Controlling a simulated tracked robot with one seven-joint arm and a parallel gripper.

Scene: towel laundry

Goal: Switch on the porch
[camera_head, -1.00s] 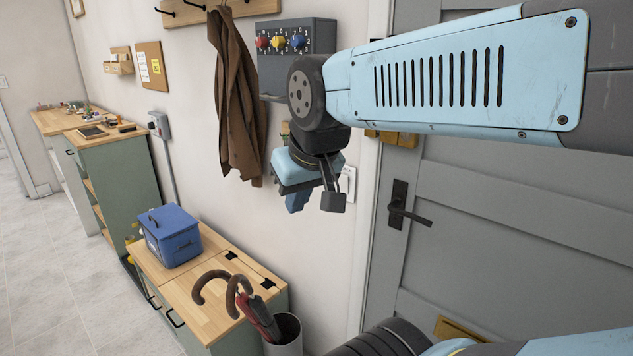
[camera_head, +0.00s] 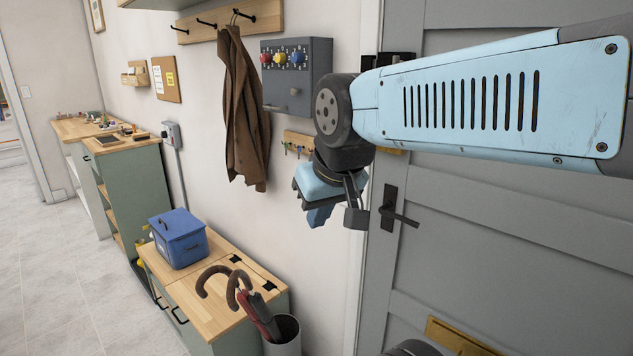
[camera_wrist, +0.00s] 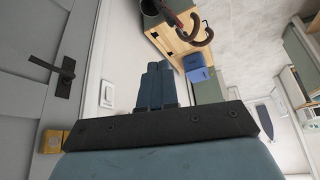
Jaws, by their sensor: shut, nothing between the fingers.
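A white wall switch plate (camera_wrist: 107,94) shows in the wrist view, on the wall between the door and my fingers. Its lettering and rocker position are too small to tell. In the head view it is hidden behind my gripper (camera_head: 319,217). My gripper hangs beside the door frame, below the grey control box, with its blue fingers pointing down. In the wrist view the fingers (camera_wrist: 157,84) are together and empty, with a visible gap in the picture between them and the plate. I cannot tell how far the fingertips are from the wall.
The grey door has a black handle (camera_head: 396,212) right of my gripper. A grey box with coloured dials (camera_head: 297,78), a key rack (camera_head: 297,141) and a brown coat (camera_head: 244,115) hang left. Below stand a wooden bench (camera_head: 205,310), a blue box (camera_head: 177,240) and an umbrella bin (camera_head: 283,338).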

